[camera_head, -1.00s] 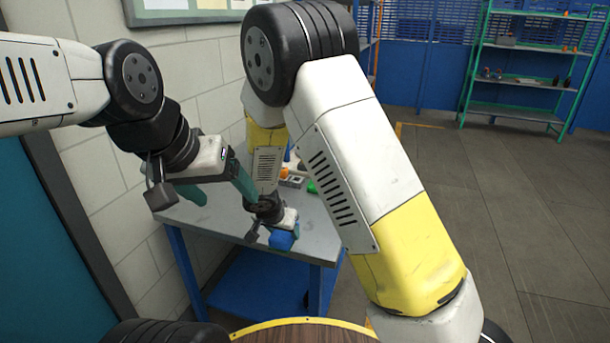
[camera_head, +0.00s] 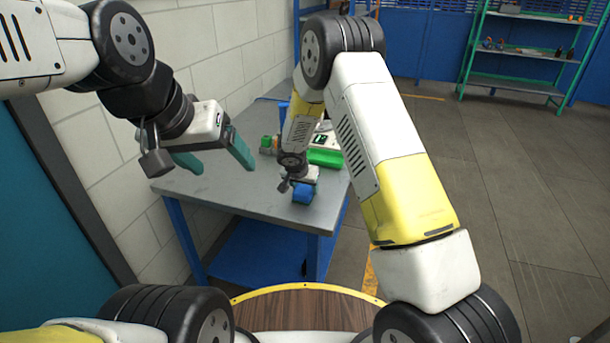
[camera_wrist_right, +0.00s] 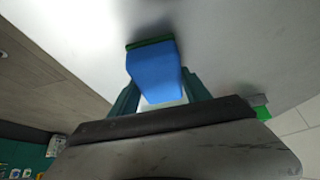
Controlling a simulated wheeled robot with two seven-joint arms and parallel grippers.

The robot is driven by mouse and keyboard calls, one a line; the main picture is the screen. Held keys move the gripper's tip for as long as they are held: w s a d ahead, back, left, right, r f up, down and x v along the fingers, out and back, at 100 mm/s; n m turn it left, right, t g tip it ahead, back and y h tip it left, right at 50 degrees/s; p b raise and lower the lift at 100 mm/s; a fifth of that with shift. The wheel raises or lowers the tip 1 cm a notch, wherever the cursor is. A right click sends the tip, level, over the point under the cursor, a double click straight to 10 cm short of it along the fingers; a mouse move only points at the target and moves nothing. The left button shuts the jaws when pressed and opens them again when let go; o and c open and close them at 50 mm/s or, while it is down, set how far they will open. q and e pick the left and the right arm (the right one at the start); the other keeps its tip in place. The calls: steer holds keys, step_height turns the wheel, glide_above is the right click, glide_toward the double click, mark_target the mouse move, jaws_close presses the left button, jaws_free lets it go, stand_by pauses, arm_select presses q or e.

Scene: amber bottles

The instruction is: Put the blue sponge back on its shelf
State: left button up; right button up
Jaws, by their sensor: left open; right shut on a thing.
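The blue sponge (camera_head: 303,193) is at the right side of the grey table in the head view. It has a thin green layer and also shows in the right wrist view (camera_wrist_right: 154,72). My right gripper (camera_head: 299,181) is shut on it; its teal fingers flank the sponge in the wrist view (camera_wrist_right: 160,93). I cannot tell whether the sponge touches the tabletop. My left gripper (camera_head: 218,165) is open and empty, at the left of the table in the head view, apart from the sponge.
The grey table (camera_head: 245,200) has a blue lower shelf (camera_head: 260,280). A green object (camera_head: 325,157) and a small green block (camera_head: 266,143) are behind the sponge. A green-framed rack (camera_head: 520,70) with small items stands far right. The tabletop's front left is clear.

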steer(key=o, duration=1.5)
steer(key=shift+r, duration=0.1)
steer(key=v, duration=1.2)
steer(key=s+d+r, duration=1.1)
steer(key=d+r, duration=0.2)
steer(key=r, duration=0.3)
steer(key=s+d+r+n+y, duration=0.1)
steer(key=s+r+n+y, duration=0.1)
steer(key=s, duration=0.7)
steer(key=s+d+r+n+y, duration=0.2)
steer(key=s+r, duration=0.2)
steer(key=s, duration=0.6)
steer(key=shift+r, duration=0.3)
steer(key=shift+d, duration=0.1)
